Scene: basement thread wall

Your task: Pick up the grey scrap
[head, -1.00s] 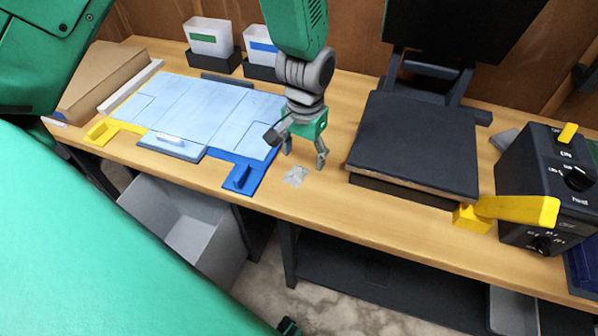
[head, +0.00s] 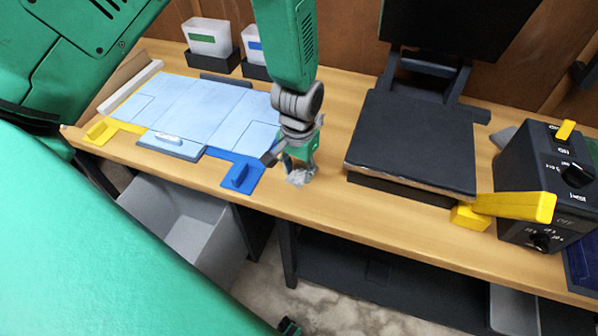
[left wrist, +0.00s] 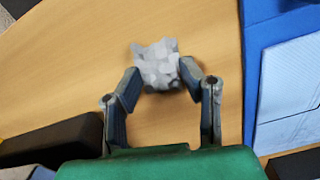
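The grey scrap (head: 298,178) is a small crumpled light-grey piece at the table's front part, right of the blue corner clamp. My left gripper (head: 300,172) is down over it, pointing at the table. In the left wrist view, the two fingertips of the gripper (left wrist: 159,75) press in on both sides of the scrap (left wrist: 157,60), and its far part sticks out beyond them. The scrap appears to be at table level; its underside is hidden. My right gripper is not in view.
A pale blue board (head: 195,105) with yellow and blue (head: 241,174) corner pieces lies to the left. A black heat press (head: 412,143) stands to the right, with a black control box (head: 545,190) beyond it. A grey bin (head: 180,225) is below the table edge.

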